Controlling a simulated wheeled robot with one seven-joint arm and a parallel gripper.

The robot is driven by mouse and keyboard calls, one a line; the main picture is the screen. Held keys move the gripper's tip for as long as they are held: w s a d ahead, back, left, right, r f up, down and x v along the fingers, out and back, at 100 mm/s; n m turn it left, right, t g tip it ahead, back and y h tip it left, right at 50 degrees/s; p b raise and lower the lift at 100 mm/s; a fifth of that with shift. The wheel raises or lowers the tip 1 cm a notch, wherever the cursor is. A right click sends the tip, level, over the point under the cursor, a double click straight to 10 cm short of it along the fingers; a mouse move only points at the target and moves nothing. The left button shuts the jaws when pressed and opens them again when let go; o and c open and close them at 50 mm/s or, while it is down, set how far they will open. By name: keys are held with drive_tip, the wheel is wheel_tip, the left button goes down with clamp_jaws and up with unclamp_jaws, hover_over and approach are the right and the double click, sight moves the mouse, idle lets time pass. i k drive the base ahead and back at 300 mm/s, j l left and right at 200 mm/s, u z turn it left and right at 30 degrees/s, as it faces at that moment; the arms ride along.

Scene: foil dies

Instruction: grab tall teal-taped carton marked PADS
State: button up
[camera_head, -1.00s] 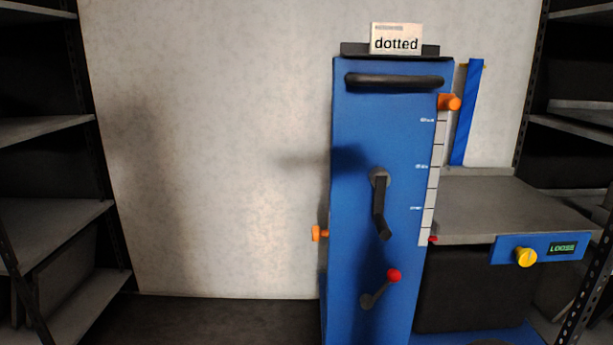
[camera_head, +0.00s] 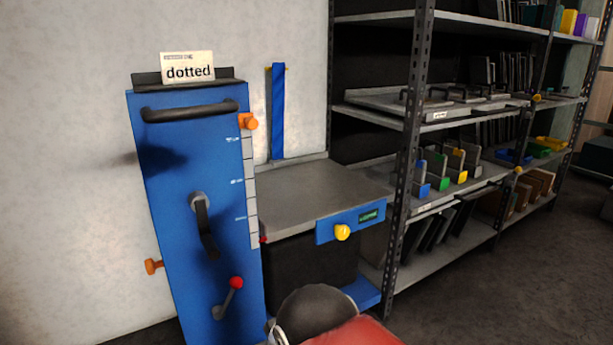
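No tall teal-taped carton marked PADS can be made out in the head view. Small brown boxes (camera_head: 540,183) stand on a low shelf at the far right, too small to read any marking or tape. My gripper is not in view. A dark rounded shape and a red surface show at the bottom edge, and their nature is unclear.
A blue machine (camera_head: 195,200) with a "dotted" card (camera_head: 187,67) stands at left, with a grey side table (camera_head: 315,195). A metal shelf rack (camera_head: 412,150) holding trays and coloured bins fills the right. Dark floor (camera_head: 480,285) is open at lower right.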

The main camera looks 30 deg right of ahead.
sight(490, 203)
drive_tip(key=k+l+z, duration=0.2)
drive_tip(key=l, duration=1)
drive_tip(key=k+l+z, duration=0.2)
drive_tip(key=l, duration=1)
drive_tip(key=l+z, duration=0.2)
drive_tip(key=l, duration=1)
drive_tip(key=l+z, duration=0.2)
drive_tip(key=l, duration=1.05)
drive_tip(key=l+z, duration=0.2)
drive_tip(key=l, duration=1.05)
drive_tip(key=i+z, duration=0.15)
drive_tip(key=i, duration=0.35)
drive_tip(key=i+j+z, duration=0.1)
drive_tip(key=i, duration=0.35)
drive_tip(key=i+j+z, duration=0.15)
drive_tip(key=i, duration=0.35)
drive_tip(key=i+j+z, duration=0.1)
drive_tip(key=i, duration=0.4)
drive_tip(key=i+j+z, duration=0.15)
drive_tip(key=i, duration=0.3)
